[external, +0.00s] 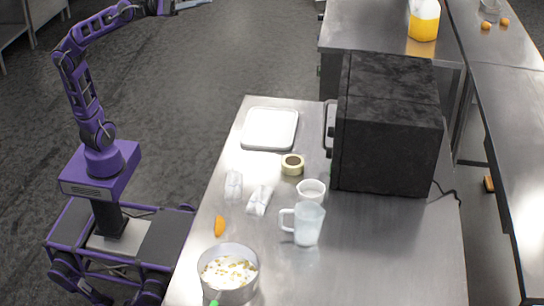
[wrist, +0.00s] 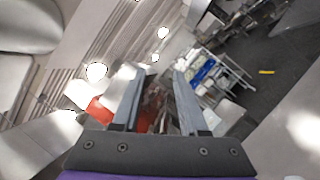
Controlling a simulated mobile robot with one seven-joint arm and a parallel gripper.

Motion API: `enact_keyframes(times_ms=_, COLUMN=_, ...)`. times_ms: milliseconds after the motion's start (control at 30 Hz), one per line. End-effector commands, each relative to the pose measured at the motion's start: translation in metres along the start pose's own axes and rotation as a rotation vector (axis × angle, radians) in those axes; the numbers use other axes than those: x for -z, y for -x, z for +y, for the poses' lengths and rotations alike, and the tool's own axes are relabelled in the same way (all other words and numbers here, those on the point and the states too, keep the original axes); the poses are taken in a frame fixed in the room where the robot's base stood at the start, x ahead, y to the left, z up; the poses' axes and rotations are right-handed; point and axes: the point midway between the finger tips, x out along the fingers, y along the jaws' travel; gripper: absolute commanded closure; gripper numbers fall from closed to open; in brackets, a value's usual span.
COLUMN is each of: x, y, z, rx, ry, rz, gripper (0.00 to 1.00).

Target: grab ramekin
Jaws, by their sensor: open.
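A small round white cup that looks like the ramekin (external: 312,185) stands upright on the steel table (external: 390,255), between a black microwave (external: 390,125) and a clear measuring jug (external: 308,224). My gripper (external: 194,3) is raised high at the top edge of the external view, far to the upper left of the ramekin and off the table. In the wrist view my gripper (wrist: 158,74) has its two fingers apart with nothing held between them. The wrist view faces the room, and the ramekin does not show there.
A tape-like ring (external: 292,164), white tray (external: 270,129), two wrapped white items (external: 234,185) (external: 260,200), orange piece (external: 219,226) and pot of pale food (external: 229,272) are on the table. Floor is clear between my base and the table's left edge.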

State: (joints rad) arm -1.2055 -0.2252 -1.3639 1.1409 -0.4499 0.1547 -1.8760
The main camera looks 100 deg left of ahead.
Motion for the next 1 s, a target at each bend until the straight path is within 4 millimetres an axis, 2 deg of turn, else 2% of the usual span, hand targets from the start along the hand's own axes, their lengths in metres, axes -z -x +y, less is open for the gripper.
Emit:
enact_keyframes(times_ms=100, x=-0.001, y=0.002, z=0.058, rx=-0.09, ry=0.236, rz=-0.067, gripper=0.57)
enact_keyframes(times_ms=133, x=0.003, y=0.003, z=0.066, rx=-0.087, ry=0.278, rz=-0.076, gripper=0.57)
enact_keyframes(times_ms=333, x=0.037, y=0.005, z=0.097, rx=-0.017, ry=0.447, rz=-0.113, gripper=0.57)
enact_keyframes(times_ms=433, x=0.061, y=0.005, z=0.106, rx=0.019, ry=0.388, rz=-0.117, gripper=0.57)
enact_keyframes(times_ms=567, x=0.091, y=0.0, z=0.099, rx=0.061, ry=0.143, rz=-0.086, gripper=0.57)
enact_keyframes(times_ms=667, x=0.121, y=-0.007, z=0.088, rx=0.11, ry=-0.075, rz=-0.064, gripper=0.57)
enact_keyframes(times_ms=767, x=0.157, y=-0.016, z=0.07, rx=0.184, ry=-0.324, rz=-0.051, gripper=0.57)
enact_keyframes(times_ms=867, x=0.195, y=-0.026, z=0.042, rx=0.278, ry=-0.591, rz=-0.059, gripper=0.57)
enact_keyframes(times_ms=1000, x=0.247, y=-0.037, z=-0.009, rx=0.433, ry=-0.965, rz=-0.117, gripper=0.57)
